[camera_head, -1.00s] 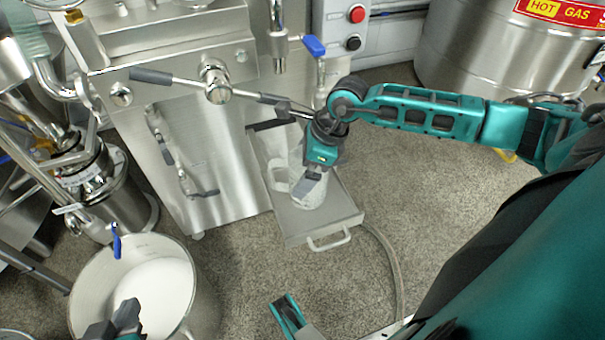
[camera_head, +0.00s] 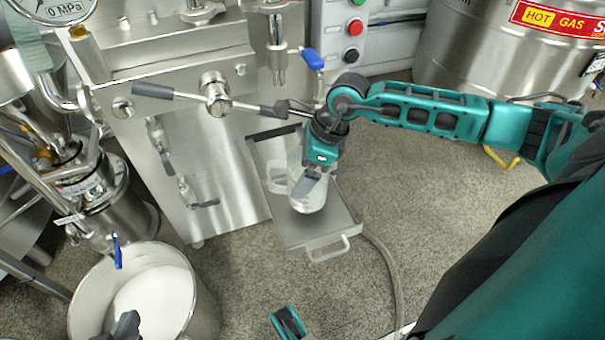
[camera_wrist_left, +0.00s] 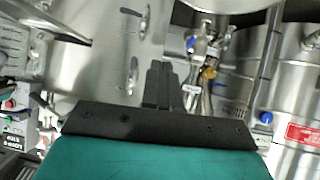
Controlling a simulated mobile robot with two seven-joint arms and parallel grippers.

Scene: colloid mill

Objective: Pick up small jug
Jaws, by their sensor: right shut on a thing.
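The small jug (camera_head: 307,198) is a pale, see-through vessel with a handle on its left, upright over the steel tray (camera_head: 318,236) in the head view. My right gripper (camera_head: 314,180) points down at the jug and is shut on it. The gripper hides part of the jug's upper side. I cannot tell whether the jug's base touches the tray. My left gripper (camera_head: 127,326) is at the bottom left, over the large pot, mostly cut off. In the left wrist view its dark fingers (camera_wrist_left: 162,85) are together with nothing visible between them.
The steel mill (camera_head: 205,140) stands behind the tray, with a long lever (camera_head: 250,105) just above my right gripper. A large pot (camera_head: 190,300) with white contents stands at bottom left. A hose (camera_head: 388,270) runs right of the tray. Floor at right is clear.

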